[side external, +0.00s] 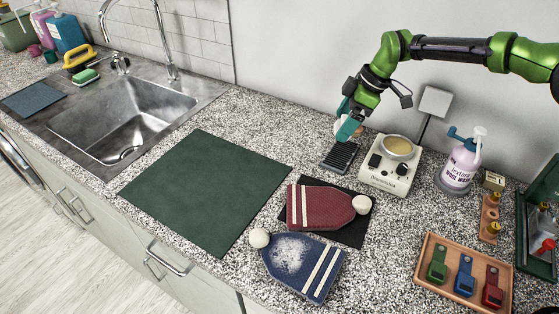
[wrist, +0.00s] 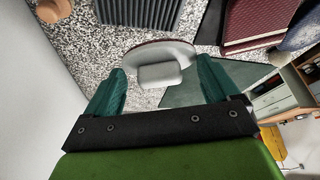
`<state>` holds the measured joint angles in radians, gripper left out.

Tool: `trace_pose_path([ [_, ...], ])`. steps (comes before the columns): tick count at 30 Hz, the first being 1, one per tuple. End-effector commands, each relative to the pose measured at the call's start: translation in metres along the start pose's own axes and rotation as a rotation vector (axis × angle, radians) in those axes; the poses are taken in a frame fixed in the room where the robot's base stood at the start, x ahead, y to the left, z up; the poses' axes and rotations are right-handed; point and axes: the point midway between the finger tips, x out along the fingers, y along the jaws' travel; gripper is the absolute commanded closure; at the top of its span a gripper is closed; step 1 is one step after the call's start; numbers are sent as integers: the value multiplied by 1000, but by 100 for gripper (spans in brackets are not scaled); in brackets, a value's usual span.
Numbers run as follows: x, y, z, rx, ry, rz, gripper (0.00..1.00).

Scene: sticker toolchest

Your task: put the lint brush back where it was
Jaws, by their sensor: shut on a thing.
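The lint brush (wrist: 160,52) has a pale rounded body, a block-like grip and a thin dark red edge. My gripper (wrist: 160,68) is shut on its grip, with a teal finger on each side. In the side external view my gripper (side external: 350,128) is above a dark ribbed pad (side external: 340,156), near the wall. There the brush (side external: 339,126) is mostly hidden by the fingers and appears held above the pad. The pad (wrist: 140,12) also shows at the top of the wrist view, apart from the brush.
A cream device (side external: 390,172) with a round top stands just right of the pad. A red hat (side external: 322,208) lies on a black mat (side external: 350,235); a blue hat with white fuzz (side external: 305,268) lies in front. The green mat (side external: 205,190) is bare.

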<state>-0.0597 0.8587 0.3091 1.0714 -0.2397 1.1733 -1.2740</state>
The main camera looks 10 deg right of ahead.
Motion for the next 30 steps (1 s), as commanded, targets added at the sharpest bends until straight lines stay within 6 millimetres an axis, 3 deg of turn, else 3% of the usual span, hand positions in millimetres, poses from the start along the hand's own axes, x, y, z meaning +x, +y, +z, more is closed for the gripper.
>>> trace_pose_path([
  [10, -15, 18, 2, 322, 8, 133, 45],
  [18, 28, 19, 20, 347, 9, 139, 45],
  [30, 68, 20, 36, 345, 9, 139, 45],
])
